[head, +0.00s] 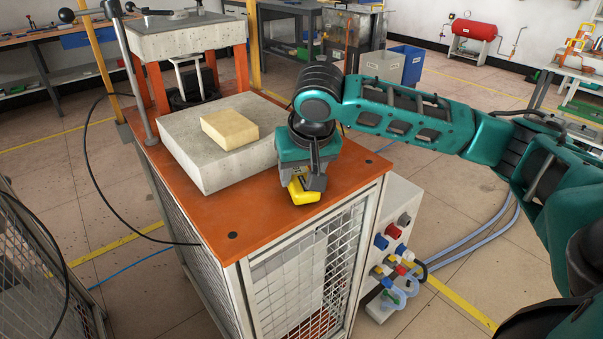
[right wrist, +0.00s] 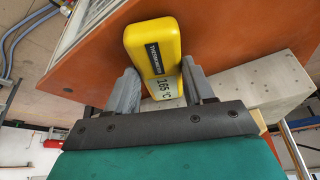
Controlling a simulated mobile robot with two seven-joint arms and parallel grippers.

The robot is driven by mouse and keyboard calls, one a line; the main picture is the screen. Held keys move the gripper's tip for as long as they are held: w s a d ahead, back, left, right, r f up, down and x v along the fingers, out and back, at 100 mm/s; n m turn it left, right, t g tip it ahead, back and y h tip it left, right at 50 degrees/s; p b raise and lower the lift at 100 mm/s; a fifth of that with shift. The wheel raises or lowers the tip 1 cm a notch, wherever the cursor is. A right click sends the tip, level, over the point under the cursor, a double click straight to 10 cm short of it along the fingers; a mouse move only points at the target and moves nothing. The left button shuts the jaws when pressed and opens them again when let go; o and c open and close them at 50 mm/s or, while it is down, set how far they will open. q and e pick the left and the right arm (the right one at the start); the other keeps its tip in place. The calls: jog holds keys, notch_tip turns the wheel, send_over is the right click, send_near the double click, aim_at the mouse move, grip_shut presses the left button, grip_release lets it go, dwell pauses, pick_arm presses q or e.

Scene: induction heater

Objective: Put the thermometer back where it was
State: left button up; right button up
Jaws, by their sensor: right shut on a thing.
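The yellow thermometer (head: 302,190) is at the front right part of the orange table top (head: 240,222), beside the concrete block. My right gripper (head: 314,182) is shut on it from above. My left gripper is not in view.
A concrete block (head: 200,165) with a beige brick (head: 230,129) on it fills the table's middle. Behind stands a press-like frame (head: 185,38) with orange legs. Connectors (head: 400,250) sit on a box at the right. The table's front strip is clear.

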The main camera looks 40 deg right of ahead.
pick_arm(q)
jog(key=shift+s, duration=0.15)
pick_arm(e)
jog(key=o, duration=1.1)
jog(key=shift+f, duration=0.1)
jog(key=shift+o, duration=0.2)
jog(key=shift+r, duration=0.4)
pick_arm(q)
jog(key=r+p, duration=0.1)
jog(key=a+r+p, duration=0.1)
jog(key=p, duration=0.1)
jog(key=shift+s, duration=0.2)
pick_arm(e)
jog(key=v, duration=1.1)
jog(key=shift+r, duration=0.3)
jog(key=shift+s, duration=0.15)
